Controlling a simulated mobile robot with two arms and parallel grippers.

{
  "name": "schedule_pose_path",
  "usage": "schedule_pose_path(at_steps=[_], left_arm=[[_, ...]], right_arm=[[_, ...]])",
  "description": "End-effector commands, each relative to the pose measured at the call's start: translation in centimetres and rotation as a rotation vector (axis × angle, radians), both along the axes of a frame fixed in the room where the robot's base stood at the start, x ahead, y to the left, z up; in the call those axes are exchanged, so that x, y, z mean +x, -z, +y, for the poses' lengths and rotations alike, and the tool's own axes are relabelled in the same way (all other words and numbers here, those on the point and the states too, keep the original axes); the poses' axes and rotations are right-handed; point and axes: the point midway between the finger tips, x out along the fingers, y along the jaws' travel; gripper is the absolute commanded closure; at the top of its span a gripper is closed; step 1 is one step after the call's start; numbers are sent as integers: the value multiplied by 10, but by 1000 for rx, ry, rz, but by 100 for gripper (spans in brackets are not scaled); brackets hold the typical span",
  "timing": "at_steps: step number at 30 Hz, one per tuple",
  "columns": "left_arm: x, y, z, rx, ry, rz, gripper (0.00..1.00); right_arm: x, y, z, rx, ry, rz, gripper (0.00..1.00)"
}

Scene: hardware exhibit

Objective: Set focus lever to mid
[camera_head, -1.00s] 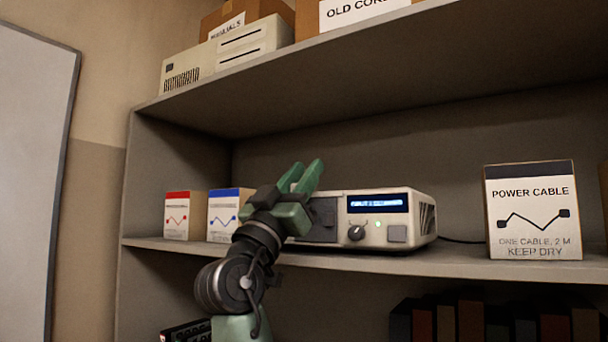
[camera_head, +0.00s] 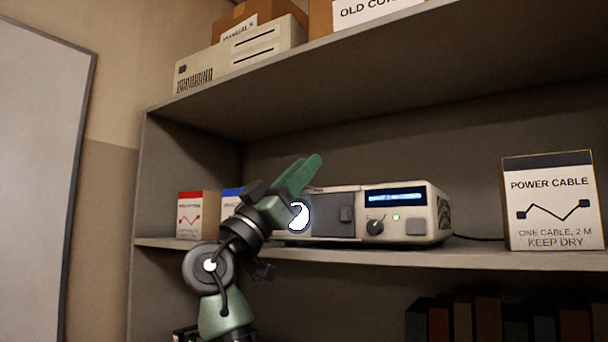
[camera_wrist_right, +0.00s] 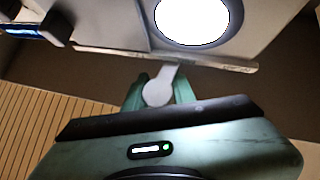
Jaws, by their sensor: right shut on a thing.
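A cream projector-like device (camera_head: 430,222) sits on the middle shelf, with a blue display, a knob (camera_head: 375,227) and a dark front panel. A glowing white round lens (camera_head: 299,216) is at its left, partly hidden by my arm; it also shows in the right wrist view (camera_wrist_right: 192,18). A pale lever with a round end (camera_wrist_right: 158,92), taken as the focus lever, sticks out beside the lens. My right gripper (camera_head: 300,172) is shut on this lever, one green finger on each side in the right wrist view (camera_wrist_right: 159,92). The lever is hidden in the head view. My left gripper is not in view.
Two small cartons, one with a red label (camera_head: 192,214) and one with a blue label (camera_head: 231,195), stand left of my right arm. A POWER CABLE box (camera_head: 553,200) stands at right. The upper shelf (camera_head: 400,75) overhangs the device.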

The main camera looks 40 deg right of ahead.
Motion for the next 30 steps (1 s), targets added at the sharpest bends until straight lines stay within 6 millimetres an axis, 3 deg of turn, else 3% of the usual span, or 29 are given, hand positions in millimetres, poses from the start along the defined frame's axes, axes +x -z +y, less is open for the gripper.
schedule_pose_path(at_steps=[25, 26, 27, 28, 30], left_arm=[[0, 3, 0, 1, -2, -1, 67], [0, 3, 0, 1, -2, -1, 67], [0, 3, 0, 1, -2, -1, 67], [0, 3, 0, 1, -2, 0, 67], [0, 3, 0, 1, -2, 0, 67]], right_arm=[[10, 0, 5, 1, -7, 4, 100], [10, 0, 5, 1, -7, 4, 71], [10, 0, 5, 1, -6, 4, 60], [10, 0, 5, 1, -6, 4, 54], [10, 0, 5, 1, -6, 4, 54]])
